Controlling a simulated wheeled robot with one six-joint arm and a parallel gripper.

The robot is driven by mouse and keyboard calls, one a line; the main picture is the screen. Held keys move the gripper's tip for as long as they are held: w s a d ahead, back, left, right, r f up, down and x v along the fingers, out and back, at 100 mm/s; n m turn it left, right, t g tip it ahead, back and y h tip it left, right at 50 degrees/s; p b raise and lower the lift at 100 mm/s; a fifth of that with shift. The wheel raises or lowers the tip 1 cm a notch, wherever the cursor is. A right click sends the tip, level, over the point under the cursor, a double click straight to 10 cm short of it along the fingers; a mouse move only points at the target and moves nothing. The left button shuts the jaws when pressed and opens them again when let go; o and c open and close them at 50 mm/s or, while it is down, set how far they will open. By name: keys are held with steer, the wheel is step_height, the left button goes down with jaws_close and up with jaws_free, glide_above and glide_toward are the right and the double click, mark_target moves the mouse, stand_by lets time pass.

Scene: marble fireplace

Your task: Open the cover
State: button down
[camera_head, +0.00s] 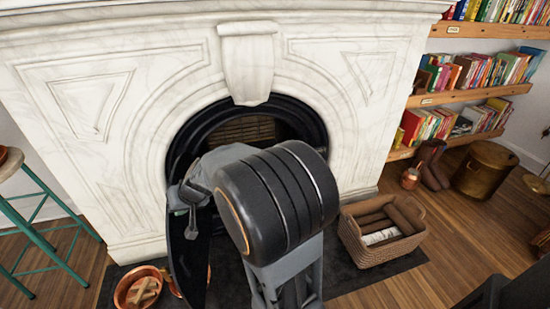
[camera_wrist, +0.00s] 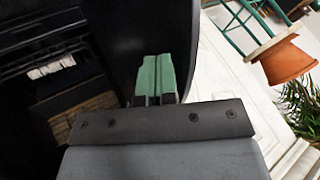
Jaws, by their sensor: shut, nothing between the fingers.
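The marble fireplace (camera_head: 120,130) has a black arched opening. A dark cover panel (camera_head: 187,262) stands swung out at the left side of the opening, seen nearly edge-on in the head view. In the wrist view the black cover (camera_wrist: 178,28) fills the top middle. My gripper (camera_wrist: 155,62) has its green fingers together and empty, in front of the cover's dark face; I cannot tell if they touch it. In the head view my gripper (camera_head: 186,196) is at the opening's left side, partly hidden by my arm, which also hides much of the opening.
A copper bowl (camera_head: 138,287) sits on the dark hearth at the left. A wicker basket of logs (camera_head: 382,250) stands at the right. A teal stool (camera_head: 32,235) is at far left. Bookshelves (camera_head: 470,93) and a brass pot (camera_head: 485,168) are at the right. Wood floor lies between.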

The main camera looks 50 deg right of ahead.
steer(key=s+d+f+p+v, duration=0.1)
steer(key=s+f+v, duration=0.1)
steer(key=v, duration=1)
steer(key=s+a+r+n+g+h+p, duration=0.1)
steer(key=s+a+r+p, duration=0.1)
steer(key=r+p, duration=0.5)
steer(key=s+a+r+n+g+h+p, duration=0.1)
steer(key=s+r+p, duration=0.3)
steer(key=r+p, duration=0.4)
steer(key=s+a+r+n+g+h+p, duration=0.1)
steer(key=s+a+r+p, duration=0.2)
steer(key=r+p, duration=0.5)
steer(key=shift+a+n+p, duration=0.3)
steer(key=shift+a+p, duration=0.2)
steer(key=shift+p, duration=0.65)
steer(key=shift+s+d, duration=0.1)
steer(key=shift+d, duration=0.05)
